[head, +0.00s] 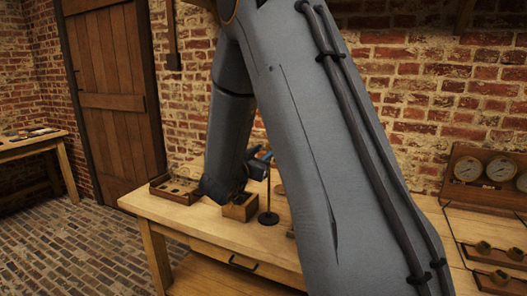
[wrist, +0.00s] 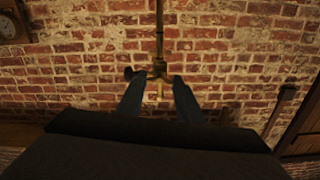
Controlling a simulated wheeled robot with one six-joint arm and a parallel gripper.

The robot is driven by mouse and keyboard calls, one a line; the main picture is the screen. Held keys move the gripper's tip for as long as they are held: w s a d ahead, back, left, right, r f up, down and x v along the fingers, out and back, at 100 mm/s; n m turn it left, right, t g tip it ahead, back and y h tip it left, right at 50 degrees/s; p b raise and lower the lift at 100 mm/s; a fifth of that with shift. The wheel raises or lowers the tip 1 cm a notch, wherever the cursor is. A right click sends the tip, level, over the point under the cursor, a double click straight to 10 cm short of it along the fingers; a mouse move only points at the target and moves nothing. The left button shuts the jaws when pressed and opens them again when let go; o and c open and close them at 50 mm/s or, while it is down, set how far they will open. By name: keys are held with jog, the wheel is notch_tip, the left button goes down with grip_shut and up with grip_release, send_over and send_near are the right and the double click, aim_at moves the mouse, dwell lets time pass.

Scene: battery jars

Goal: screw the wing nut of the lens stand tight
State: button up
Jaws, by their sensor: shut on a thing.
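The lens stand (head: 268,218) stands upright on the workbench, with a round dark base and a thin rod. In the wrist view its brass rod (wrist: 160,30) runs down from the top edge to a small brass fitting, the wing nut (wrist: 159,69), between my two fingertips. A small dark piece juts out to the left of the fitting. My gripper (wrist: 158,82) is shut on the wing nut; its blue fingers lie on either side. In the head view my gripper (head: 259,166) is at the rod's upper part, partly hidden by my arm. The lens is not clearly visible.
A wooden box (head: 241,210) stands just left of the stand's base, and a compartment tray (head: 172,192) lies farther left on the workbench (head: 190,221). A gauge panel (head: 486,172) and brass parts are at the right. A brick wall is behind.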

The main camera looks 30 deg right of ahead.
jog(key=shift+n, duration=0.4)
jog(key=o, duration=1)
jog(key=shift+o, duration=0.2)
jog(key=b+v, duration=0.1)
jog(key=v, duration=0.6)
jog(key=shift+s+a+b, duration=0.25)
jog(key=shift+a+b, duration=0.05)
jog(key=shift+a, duration=0.05)
